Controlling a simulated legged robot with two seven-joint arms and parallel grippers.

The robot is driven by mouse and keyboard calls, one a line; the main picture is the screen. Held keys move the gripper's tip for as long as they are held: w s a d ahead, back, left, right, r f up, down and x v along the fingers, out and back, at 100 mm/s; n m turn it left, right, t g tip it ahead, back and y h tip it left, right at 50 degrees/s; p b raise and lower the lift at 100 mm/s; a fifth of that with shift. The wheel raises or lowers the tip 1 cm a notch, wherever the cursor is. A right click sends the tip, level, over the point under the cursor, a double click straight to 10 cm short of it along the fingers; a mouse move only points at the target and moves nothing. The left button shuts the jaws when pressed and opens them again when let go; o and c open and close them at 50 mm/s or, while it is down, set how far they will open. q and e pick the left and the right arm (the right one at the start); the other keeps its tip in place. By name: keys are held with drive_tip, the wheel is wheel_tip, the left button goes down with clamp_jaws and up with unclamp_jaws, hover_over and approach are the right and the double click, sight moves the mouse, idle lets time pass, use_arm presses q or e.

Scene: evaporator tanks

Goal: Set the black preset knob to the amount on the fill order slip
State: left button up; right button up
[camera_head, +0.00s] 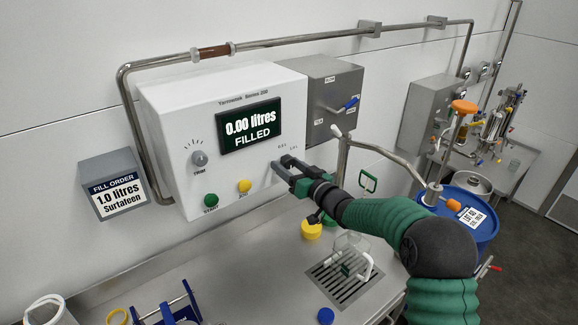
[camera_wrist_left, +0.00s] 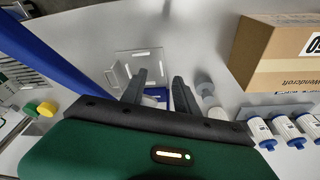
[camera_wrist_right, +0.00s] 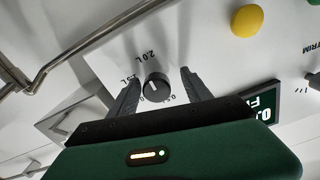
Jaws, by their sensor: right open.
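The fill order slip (camera_head: 117,195) on the wall at left reads 1.0 litres Surtaleen. The white control box (camera_head: 185,115) has a display (camera_head: 250,125) reading 0.00 litres FILLED. In the right wrist view, the black preset knob (camera_wrist_right: 157,87) sits between the spread fingers of my right gripper (camera_wrist_right: 161,73), with scale labels around it, including 2.0 L. I cannot tell surely where its pointer aims. In the head view my right gripper (camera_head: 283,174) is at the box's lower right and hides the knob. My left gripper (camera_wrist_left: 158,76) is open and empty over the counter.
The box also bears a TRIM dial (camera_head: 199,158), a green button (camera_head: 211,200) and a yellow button (camera_head: 244,186). A grey valve box (camera_head: 325,90) adjoins it at right. A blue drum (camera_head: 465,225) stands right. A cardboard box (camera_wrist_left: 275,55) shows in the left wrist view.

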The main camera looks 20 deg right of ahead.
drive_tip(key=shift+c, duration=0.7)
drive_tip(key=shift+d+f, duration=0.1)
drive_tip(key=shift+d, duration=0.4)
drive_tip(key=c, duration=0.7)
clamp_jaws()
use_arm(q)
drive_tip(key=shift+d, duration=0.1)
use_arm(e)
drive_tip(key=shift+a, duration=0.15)
use_arm(q)
drive_tip(key=shift+f, duration=0.15)
